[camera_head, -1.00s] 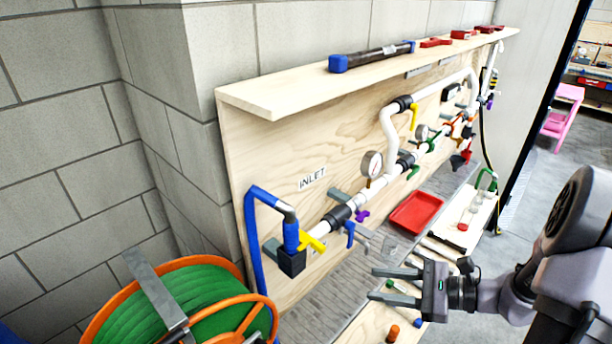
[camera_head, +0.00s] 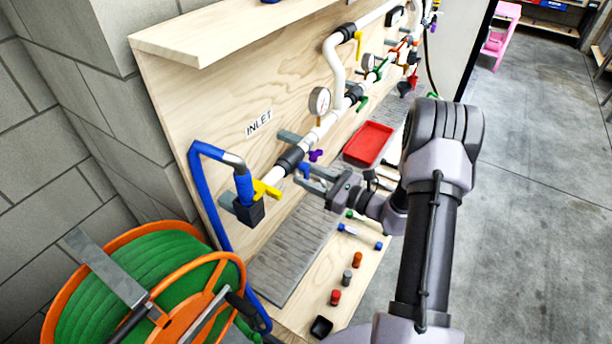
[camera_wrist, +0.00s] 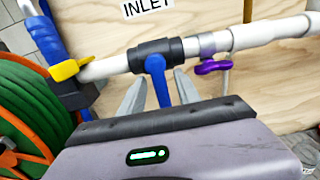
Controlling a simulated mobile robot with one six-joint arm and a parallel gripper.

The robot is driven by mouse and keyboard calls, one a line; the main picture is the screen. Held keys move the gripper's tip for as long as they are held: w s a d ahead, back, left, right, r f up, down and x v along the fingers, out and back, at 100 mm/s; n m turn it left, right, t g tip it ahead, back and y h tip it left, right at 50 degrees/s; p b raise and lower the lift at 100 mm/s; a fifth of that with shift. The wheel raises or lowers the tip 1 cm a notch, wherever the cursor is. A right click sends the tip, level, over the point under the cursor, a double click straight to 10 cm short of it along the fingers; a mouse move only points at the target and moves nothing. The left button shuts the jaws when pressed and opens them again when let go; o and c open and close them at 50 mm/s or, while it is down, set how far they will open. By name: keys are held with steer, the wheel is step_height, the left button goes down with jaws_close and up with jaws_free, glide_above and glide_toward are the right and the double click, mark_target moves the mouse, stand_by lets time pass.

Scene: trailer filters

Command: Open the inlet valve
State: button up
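The INLET label (camera_head: 258,122) is on the plywood panel above a white pipe. Below it, a black valve body (camera_wrist: 155,54) carries a blue lever handle (camera_wrist: 159,82), which hangs down from the pipe. The blue handle also shows in the head view (camera_head: 304,171), partly hidden by my gripper. My gripper (camera_wrist: 159,92) is open, with one finger on each side of the blue handle. Gaps show between the handle and both fingers in the wrist view. In the head view my gripper (camera_head: 312,178) is close to the pipe.
A yellow handle (camera_head: 266,190) is on the pipe to the left, and a purple handle (camera_wrist: 213,67) to the right. A gauge (camera_head: 320,101) stands above the pipe. A red tray (camera_head: 368,144) and a green hose reel (camera_head: 125,290) are nearby. Small fittings lie on the lower board.

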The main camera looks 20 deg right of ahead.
steer(key=shift+w+a, duration=0.25)
steer(key=shift+w, duration=0.1)
jaws_close()
stand_by(1.2)
